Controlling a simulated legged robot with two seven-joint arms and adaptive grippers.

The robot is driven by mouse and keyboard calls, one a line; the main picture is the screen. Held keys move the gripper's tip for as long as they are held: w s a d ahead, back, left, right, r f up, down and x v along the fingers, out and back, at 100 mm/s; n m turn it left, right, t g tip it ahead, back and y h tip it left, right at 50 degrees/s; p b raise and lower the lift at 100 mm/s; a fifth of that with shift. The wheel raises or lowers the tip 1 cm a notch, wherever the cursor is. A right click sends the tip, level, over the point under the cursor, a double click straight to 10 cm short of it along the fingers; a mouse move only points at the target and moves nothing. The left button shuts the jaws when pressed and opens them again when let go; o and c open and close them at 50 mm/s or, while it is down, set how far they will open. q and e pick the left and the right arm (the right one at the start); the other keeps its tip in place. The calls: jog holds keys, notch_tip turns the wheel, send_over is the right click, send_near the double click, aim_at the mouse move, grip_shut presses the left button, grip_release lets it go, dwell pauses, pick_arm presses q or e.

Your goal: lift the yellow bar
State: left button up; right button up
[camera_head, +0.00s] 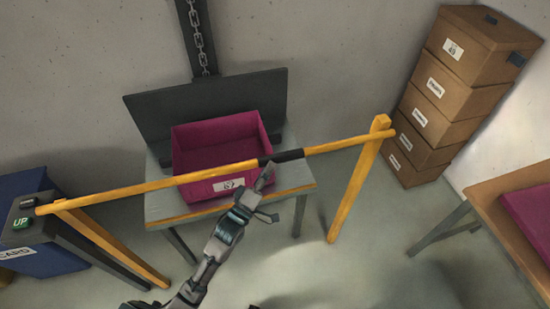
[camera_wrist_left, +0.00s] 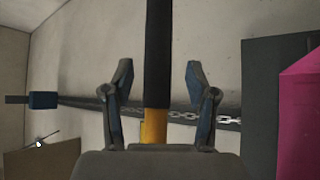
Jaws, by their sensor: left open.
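The yellow bar (camera_head: 130,190) runs across the head view, over the front of a small table. A black sleeve (camera_head: 281,157) covers part of its middle. Its right end rests at a yellow post (camera_head: 356,190), its left end by a blue box. My left gripper (camera_head: 266,190) is open just below the bar near the sleeve. In the left wrist view, the bar's black sleeve (camera_wrist_left: 158,50) and a short yellow stretch show between the spread fingers of the left gripper (camera_wrist_left: 160,82), with gaps on both sides. How deep the bar sits between them is unclear. My right gripper is not in view.
A magenta bin (camera_head: 215,145) stands on the grey table (camera_head: 165,208) behind the bar. A blue box (camera_head: 50,250) with a green UP button is at left. Stacked cartons (camera_head: 430,110) stand back right; a wooden table (camera_head: 490,205) is at right. A chain (camera_head: 197,35) hangs behind.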

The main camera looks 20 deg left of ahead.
aim_at(275, 160)
pick_arm(q)
jog(key=shift+x, duration=1.95)
jog(key=shift+d, duration=0.1)
grip_shut()
